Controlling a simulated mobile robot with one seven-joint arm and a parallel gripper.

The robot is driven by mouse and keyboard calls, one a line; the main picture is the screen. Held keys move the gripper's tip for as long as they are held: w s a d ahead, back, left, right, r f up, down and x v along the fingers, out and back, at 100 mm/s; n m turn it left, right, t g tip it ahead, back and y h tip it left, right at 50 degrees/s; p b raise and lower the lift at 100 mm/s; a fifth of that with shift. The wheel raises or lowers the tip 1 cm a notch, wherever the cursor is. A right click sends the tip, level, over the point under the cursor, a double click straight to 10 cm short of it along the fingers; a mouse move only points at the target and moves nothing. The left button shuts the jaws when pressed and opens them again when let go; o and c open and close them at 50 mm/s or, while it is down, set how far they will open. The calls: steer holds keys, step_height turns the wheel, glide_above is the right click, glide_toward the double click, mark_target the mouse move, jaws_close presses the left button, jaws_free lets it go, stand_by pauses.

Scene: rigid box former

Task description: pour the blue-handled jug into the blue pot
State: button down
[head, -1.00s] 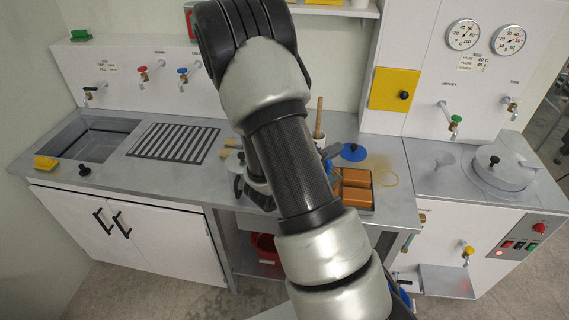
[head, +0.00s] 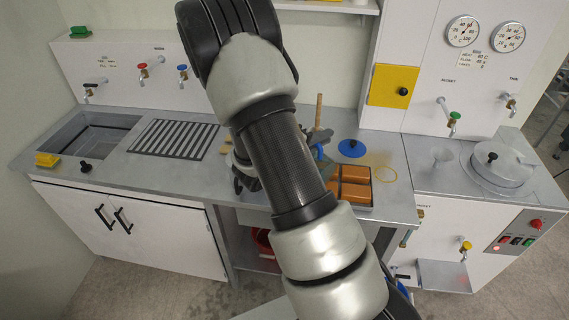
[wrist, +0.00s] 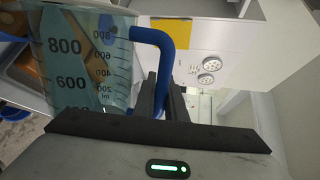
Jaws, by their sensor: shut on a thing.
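The jug (wrist: 85,60) fills the upper left of the wrist view. It is see-through with a bluish tint and dark volume marks, and its blue handle (wrist: 168,42) curves at its right side. My gripper (wrist: 163,92) is shut on this handle. How full the jug is I cannot tell. In the head view my arm hides most of the jug and gripper. A blue round lid with a dark knob (head: 352,148) lies on the bench. I cannot make out the blue pot for sure; my arm covers that part of the bench.
Orange blocks in a tray (head: 352,186) lie on the bench right of my arm. A sink (head: 85,140) and a slotted drain (head: 172,140) are at left. Dark wet-looking spots (head: 215,297) mark the floor.

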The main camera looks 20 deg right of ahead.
steer(key=shift+w+a+r+n, duration=0.25)
steer(key=shift+w+r+n, duration=0.3)
steer(key=shift+w, duration=0.2)
steer(key=shift+w+a+r+n+g, duration=0.15)
steer(key=shift+w+r+n, duration=0.15)
steer(key=shift+w, duration=0.2)
steer(key=shift+w+a+r+n+g, duration=0.15)
steer(key=shift+w+n+g, duration=0.05)
steer(key=shift+w+n, duration=0.2)
steer(key=shift+w+a+r+n+g, duration=0.15)
steer(key=shift+w+r+n, duration=0.1)
steer(key=shift+w, duration=0.3)
steer(key=s+m, duration=0.1)
steer(key=s+d+f+m, duration=0.1)
steer(key=s, duration=0.1)
steer(key=s+f+t, duration=0.1)
steer(key=shift+s+d+f+m, duration=0.2)
steer(key=shift+d+m, duration=0.05)
steer(key=shift+m, duration=0.15)
steer(key=shift+a, duration=0.1)
